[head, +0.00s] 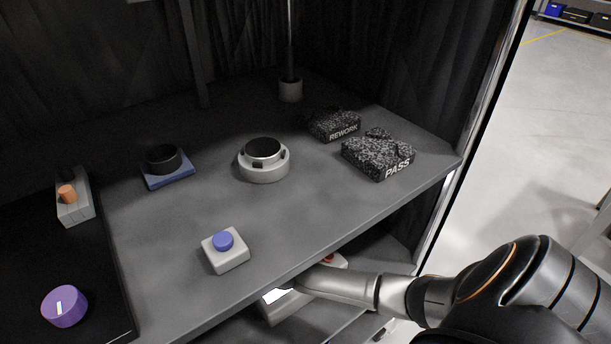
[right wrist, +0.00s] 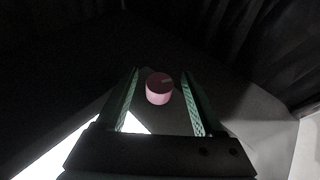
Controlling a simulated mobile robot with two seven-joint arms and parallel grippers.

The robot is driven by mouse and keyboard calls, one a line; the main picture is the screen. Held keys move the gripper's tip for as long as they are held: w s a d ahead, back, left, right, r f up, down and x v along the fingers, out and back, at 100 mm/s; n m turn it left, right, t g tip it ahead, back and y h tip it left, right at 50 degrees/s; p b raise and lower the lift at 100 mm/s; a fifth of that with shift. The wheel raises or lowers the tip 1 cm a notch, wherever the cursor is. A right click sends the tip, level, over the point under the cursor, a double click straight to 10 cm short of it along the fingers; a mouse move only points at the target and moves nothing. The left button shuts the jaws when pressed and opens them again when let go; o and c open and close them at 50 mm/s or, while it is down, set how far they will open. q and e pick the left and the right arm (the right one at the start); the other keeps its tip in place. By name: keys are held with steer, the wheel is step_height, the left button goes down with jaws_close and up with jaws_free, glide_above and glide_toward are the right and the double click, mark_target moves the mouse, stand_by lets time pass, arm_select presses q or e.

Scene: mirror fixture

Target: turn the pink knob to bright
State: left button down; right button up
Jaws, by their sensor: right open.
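The pink knob (right wrist: 159,91) shows in the right wrist view as a short round cylinder with a faint mark on its top. It lies between the two green-lined fingers of my right gripper (right wrist: 159,74), which is open, with a gap on each side of the knob. I cannot tell how far beyond the fingertips the knob is. In the head view my right arm reaches in from the right under the front edge of the shelf, and its gripper and the pink knob are hidden there. My left gripper is not in view.
On the grey shelf (head: 190,255) are a blue button box (head: 225,256), a round grey fixture (head: 264,171), a blue-based black ring (head: 167,173), and PASS (head: 378,157) and REWORK (head: 334,125) blocks. A purple knob (head: 65,306) is at the left. The shelf edge is above my right forearm.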

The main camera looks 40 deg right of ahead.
steer(key=shift+w+d, duration=0.15)
jaws_close()
stand_by(0.5)
